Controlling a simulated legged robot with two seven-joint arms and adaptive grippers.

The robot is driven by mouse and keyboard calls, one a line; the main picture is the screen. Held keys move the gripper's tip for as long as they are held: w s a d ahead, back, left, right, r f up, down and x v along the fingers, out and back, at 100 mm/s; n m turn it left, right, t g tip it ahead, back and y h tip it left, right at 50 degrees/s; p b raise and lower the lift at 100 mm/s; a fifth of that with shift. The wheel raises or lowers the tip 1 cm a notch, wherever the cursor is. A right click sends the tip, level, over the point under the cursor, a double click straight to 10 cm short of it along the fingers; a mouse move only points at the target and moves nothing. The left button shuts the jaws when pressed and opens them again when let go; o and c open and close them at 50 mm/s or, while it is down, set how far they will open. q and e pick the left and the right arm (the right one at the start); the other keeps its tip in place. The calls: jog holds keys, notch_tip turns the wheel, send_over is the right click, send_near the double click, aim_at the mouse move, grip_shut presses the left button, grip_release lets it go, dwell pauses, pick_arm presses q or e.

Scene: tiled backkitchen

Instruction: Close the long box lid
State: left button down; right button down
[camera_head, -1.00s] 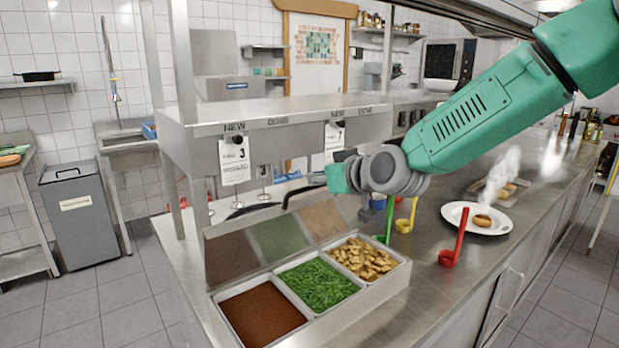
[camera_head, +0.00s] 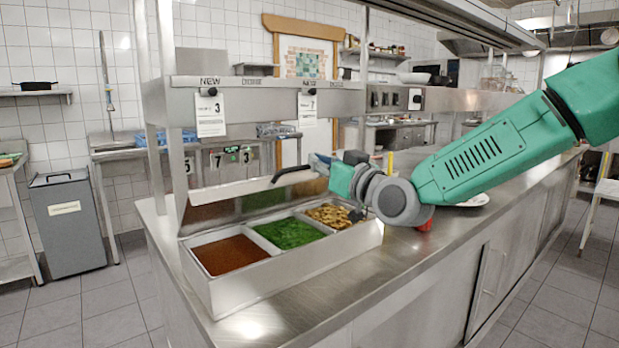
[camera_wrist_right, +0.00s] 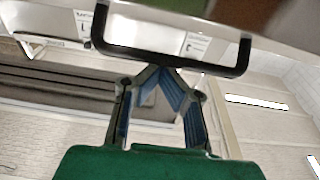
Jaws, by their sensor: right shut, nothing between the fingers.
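The long box (camera_head: 290,277) sits on the steel counter, with three compartments of brown-red, green and yellow-brown food. Its lid (camera_head: 235,187) is raised along the back side and tilted, with the food still uncovered from the front. The lid's black handle (camera_head: 292,174) is on its upper edge; in the right wrist view the handle (camera_wrist_right: 170,58) spans just beyond my fingers. My right gripper (camera_head: 318,166) is at the right end of the handle, its fingertips (camera_wrist_right: 170,70) together and empty, close to the bar; contact cannot be told. My left gripper is not in view.
A steel shelf (camera_head: 260,103) with hanging order tickets (camera_head: 210,115) stands behind the box. A white plate (camera_head: 474,200) and a red utensil (camera_head: 426,226) are partly hidden by my right arm. The counter front of the box is clear.

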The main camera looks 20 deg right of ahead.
jog(key=s+d+f+t+y+b, duration=0.1)
jog(key=s+f+t+b, duration=0.2)
jog(key=f+b, duration=0.9)
jog(key=s+b, duration=0.1)
jog(key=s, duration=0.1)
jog(key=shift+s, duration=0.4)
jog(key=shift+f, duration=0.1)
jog(key=shift+d, duration=0.2)
